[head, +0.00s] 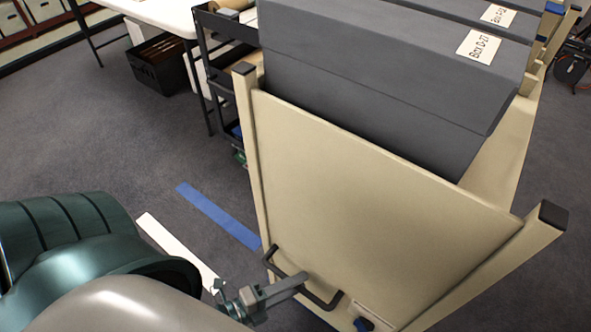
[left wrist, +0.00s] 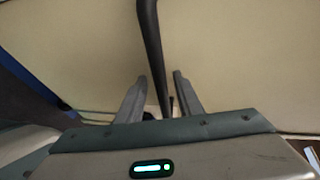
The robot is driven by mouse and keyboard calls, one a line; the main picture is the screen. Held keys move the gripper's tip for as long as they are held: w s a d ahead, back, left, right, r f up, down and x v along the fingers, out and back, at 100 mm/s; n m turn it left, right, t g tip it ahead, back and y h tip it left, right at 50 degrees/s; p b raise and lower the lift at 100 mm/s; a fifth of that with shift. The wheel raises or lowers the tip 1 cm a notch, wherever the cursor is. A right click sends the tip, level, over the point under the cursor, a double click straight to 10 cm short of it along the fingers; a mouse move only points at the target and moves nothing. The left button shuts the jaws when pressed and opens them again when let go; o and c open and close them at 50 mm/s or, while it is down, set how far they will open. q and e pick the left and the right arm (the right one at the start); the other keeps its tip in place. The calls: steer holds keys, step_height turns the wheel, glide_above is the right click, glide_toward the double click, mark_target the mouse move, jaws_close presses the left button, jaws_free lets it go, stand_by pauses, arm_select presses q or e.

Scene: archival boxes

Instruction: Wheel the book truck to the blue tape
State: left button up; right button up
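The book truck (head: 360,190) is cream, with dark corner caps, and carries grey archival boxes (head: 390,70). Its end panel faces me and bears a black bar handle (head: 325,300). The blue tape (head: 218,217) is a strip on the carpet left of the truck; its near end reaches the truck's lower left edge in the picture. My left gripper (head: 298,281) is at the handle. In the left wrist view its two fingers (left wrist: 160,88) stand apart on either side of the handle bar (left wrist: 149,40), with a gap visible. The truck's wheels are hidden. My right gripper is out of view.
A white tape strip (head: 178,252) lies nearer to me, beside the blue one. A black cart (head: 225,60) and a white table (head: 165,14) stand behind, with a black crate (head: 158,66) under the table. Carpet at the left is clear.

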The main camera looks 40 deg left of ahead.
arm_select(q)
steer(key=shift+r, duration=0.1)
steer(key=v, duration=1.7)
steer(key=shift+s+b, duration=0.15)
steer(key=shift+b, duration=0.3)
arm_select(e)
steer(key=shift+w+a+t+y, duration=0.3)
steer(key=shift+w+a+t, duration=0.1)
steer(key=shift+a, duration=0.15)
arm_select(q)
steer(key=shift+a, duration=0.1)
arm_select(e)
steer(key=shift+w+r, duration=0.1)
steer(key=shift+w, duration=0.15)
